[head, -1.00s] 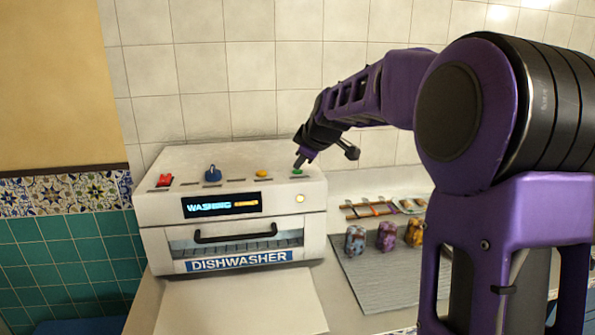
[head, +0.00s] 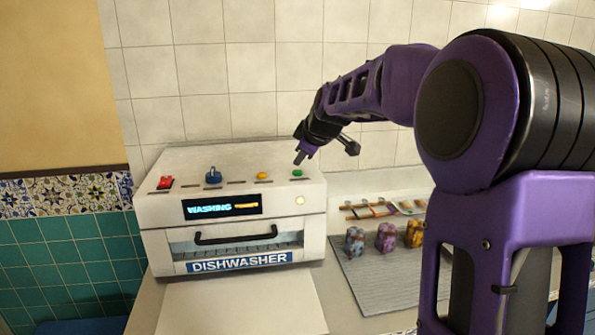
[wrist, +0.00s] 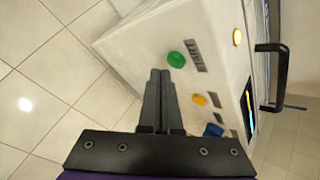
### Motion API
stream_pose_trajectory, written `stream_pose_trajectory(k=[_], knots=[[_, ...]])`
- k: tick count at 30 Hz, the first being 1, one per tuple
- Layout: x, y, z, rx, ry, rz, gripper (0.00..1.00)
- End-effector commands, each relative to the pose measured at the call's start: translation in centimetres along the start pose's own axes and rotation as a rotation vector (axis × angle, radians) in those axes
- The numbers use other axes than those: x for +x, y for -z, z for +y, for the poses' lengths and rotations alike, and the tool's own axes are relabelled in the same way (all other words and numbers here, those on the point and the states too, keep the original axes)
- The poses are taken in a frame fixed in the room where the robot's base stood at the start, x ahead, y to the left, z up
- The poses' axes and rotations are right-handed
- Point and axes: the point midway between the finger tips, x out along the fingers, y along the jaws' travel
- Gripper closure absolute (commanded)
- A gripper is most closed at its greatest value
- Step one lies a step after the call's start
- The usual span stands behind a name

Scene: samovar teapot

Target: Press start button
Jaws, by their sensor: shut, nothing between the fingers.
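The white dishwasher (head: 160,210) stands on the counter. Its top panel carries a green button (head: 297,173) at the right, a yellow button (head: 262,175), a blue knob (head: 213,175) and a red switch (head: 165,182). Its display (head: 222,205) reads "WASHING" with an orange bar. My gripper (head: 299,160) is shut and empty, pointing down just above the green button, with a small gap visible. In the wrist view the closed fingertips (wrist: 160,74) lie close to the green button.
A grey mat (head: 375,285) right of the dishwasher holds several patterned cups (head: 387,237). A wooden rack (head: 372,210) lies behind them. A tiled wall (head: 230,70) rises behind the machine. A flat white panel (head: 240,305) extends in front of it.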

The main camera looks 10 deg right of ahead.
Motion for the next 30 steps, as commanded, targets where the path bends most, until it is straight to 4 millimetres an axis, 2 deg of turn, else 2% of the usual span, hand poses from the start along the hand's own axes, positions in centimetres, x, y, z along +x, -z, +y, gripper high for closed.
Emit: stream_pose_trajectory(k=[5,18,30], knots=[[-0.4,0.3,0.3,0.0,-0.001,0.001,1.0],[-3.4,2.5,2.5,0.0,-0.001,0.001,1.0],[-3.5,2.5,2.5,0.0,0.0,0.0,1.0]])
